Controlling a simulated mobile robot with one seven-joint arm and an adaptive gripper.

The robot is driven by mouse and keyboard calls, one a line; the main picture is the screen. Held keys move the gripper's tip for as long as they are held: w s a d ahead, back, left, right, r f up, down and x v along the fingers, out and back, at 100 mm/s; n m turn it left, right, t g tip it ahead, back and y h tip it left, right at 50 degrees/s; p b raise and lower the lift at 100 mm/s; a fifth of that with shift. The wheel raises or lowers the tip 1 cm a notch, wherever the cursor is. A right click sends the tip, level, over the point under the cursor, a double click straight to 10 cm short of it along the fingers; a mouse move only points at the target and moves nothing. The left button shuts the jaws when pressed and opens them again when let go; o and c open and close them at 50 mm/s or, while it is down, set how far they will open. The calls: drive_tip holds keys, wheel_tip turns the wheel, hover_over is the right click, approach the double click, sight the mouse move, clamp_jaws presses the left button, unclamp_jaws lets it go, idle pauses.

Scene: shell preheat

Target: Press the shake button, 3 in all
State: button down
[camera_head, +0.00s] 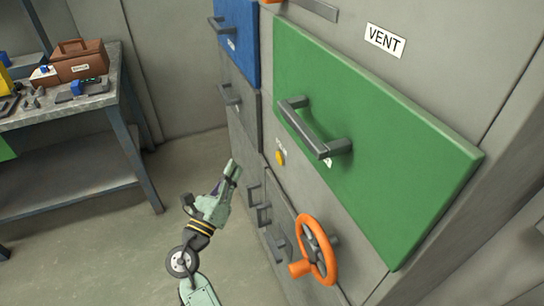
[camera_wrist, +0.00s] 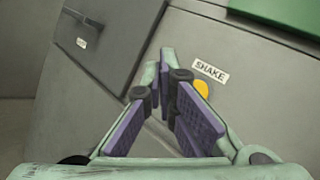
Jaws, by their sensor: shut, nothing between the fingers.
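The shake button (camera_head: 280,157) is a small round yellow button on the grey cabinet front, below the left part of the green door. It also shows in the wrist view (camera_wrist: 201,88), just under a white label (camera_wrist: 210,70) reading SHAKE. My gripper (camera_head: 233,170) points at the cabinet, to the left of and slightly below the button in the head view. In the wrist view my gripper's fingertips (camera_wrist: 166,62) are together with nothing between them. The button lies just right of the fingers there, partly covered by one. I cannot tell the distance between fingertips and button.
A large green door (camera_head: 390,140) with a bar handle (camera_head: 315,130) juts out above the button. An orange handwheel (camera_head: 318,250) sticks out below right. A blue drawer (camera_head: 236,35) is at upper left. A workbench (camera_head: 70,110) stands far left; the floor between is clear.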

sight(280, 158)
drive_tip(key=w+d, duration=0.2)
drive_tip(key=d, duration=0.6)
drive_tip(key=shift+w+d, duration=0.2)
drive_tip(key=shift+w, duration=0.15)
idle(1.4)
drive_tip(key=shift+w+d+p, duration=0.15)
drive_tip(key=shift+d+p, duration=0.25)
drive_tip(key=shift+w+d, duration=0.15)
drive_tip(key=shift+d, duration=0.3)
idle(0.7)
drive_tip(key=shift+a, duration=0.1)
drive_tip(key=shift+s+a+p, duration=0.3)
drive_tip(key=shift+a+p, duration=0.05)
drive_tip(key=shift+a, duration=0.4)
